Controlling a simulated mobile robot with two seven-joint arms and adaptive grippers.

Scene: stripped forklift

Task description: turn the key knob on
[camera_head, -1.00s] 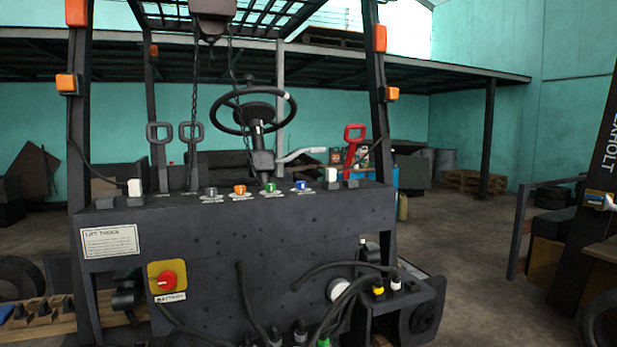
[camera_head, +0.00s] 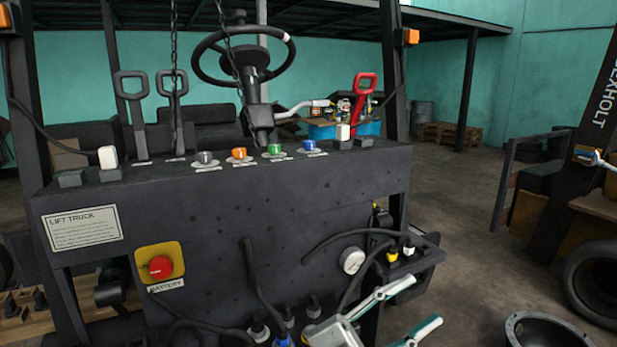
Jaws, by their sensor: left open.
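A red round knob (camera_head: 161,267) sits on a yellow plate on the front panel of the forklift (camera_head: 330,205), above a label reading BATTERY. Along the panel's top stand a grey knob (camera_head: 205,158), an orange knob (camera_head: 239,154), a green knob (camera_head: 275,150) and a blue knob (camera_head: 310,147). I cannot tell by sight which is the key knob. My left gripper (camera_head: 426,299) is open and empty at the bottom, right of centre, its fingers pointing up and right. It is well right of the red knob and below the top row.
A steering wheel (camera_head: 243,62) and a red-handled lever (camera_head: 361,98) rise behind the panel. Hanging chains (camera_head: 174,75) cross the upper left. Open floor lies to the right.

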